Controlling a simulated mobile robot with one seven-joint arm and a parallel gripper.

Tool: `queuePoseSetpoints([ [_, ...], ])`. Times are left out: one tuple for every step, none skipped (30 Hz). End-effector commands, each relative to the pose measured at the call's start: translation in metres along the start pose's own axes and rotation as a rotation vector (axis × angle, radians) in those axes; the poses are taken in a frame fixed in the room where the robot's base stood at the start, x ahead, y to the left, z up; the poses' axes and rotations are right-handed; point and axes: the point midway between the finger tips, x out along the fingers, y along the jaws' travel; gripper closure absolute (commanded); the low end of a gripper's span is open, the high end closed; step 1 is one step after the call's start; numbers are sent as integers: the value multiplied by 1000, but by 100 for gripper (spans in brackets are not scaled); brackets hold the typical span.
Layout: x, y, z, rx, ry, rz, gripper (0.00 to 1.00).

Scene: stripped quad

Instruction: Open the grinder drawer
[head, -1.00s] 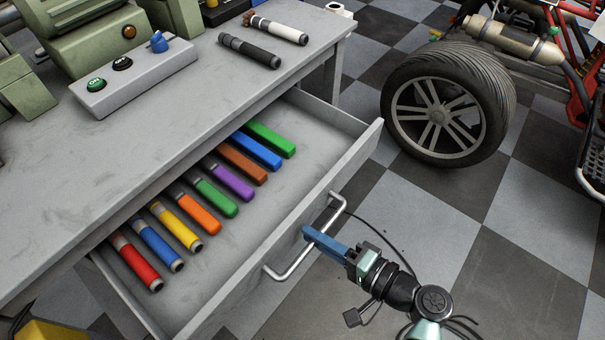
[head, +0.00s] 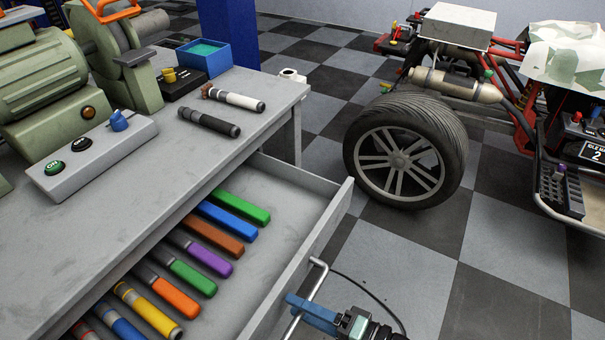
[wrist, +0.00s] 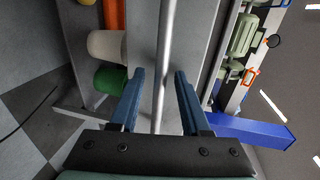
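The grinder drawer (head: 285,190) is pulled well out from under the grey bench in the head view. Several coloured marker-like sticks lie in a row inside it. Its bar handle (head: 317,278) is on the drawer front. My gripper (head: 291,299) is at the handle, with its blue fingers reaching over the bar. In the wrist view, the handle bar (wrist: 166,50) runs between the two fingers of my gripper (wrist: 160,73). The fingers are apart, with a gap visible on each side of the bar. The green grinder (head: 45,85) stands on the bench.
A control box with buttons (head: 95,158) and two thick sticks (head: 209,121) are on the bench (head: 190,165). A vehicle's large tyre (head: 405,150) stands right of the drawer. Checkered floor (head: 400,260) is clear in front of the drawer.

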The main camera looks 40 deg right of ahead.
Motion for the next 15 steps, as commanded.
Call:
queuePoseSetpoints([
  [0, 0, 0, 0, 0, 0, 53],
  [0, 0, 0, 0, -1, 0, 53],
  [0, 0, 0, 0, -1, 0, 53],
  [0, 0, 0, 0, -1, 0, 53],
  [0, 0, 0, 0, -1, 0, 53],
  [0, 0, 0, 0, -1, 0, 53],
  [0, 0, 0, 0, -1, 0, 53],
  [0, 0, 0, 0, -1, 0, 53],
  [0, 0, 0, 0, -1, 0, 53],
  [-1, 0, 0, 0, -1, 0, 53],
  [-2, 0, 0, 0, 0, 0, 53],
  [-5, 0, 0, 0, 0, 0, 53],
  [-8, 0, 0, 1, 0, 0, 53],
  [-11, -1, 0, 1, 1, 0, 53],
  [-17, -1, 0, 1, 2, 1, 53],
])
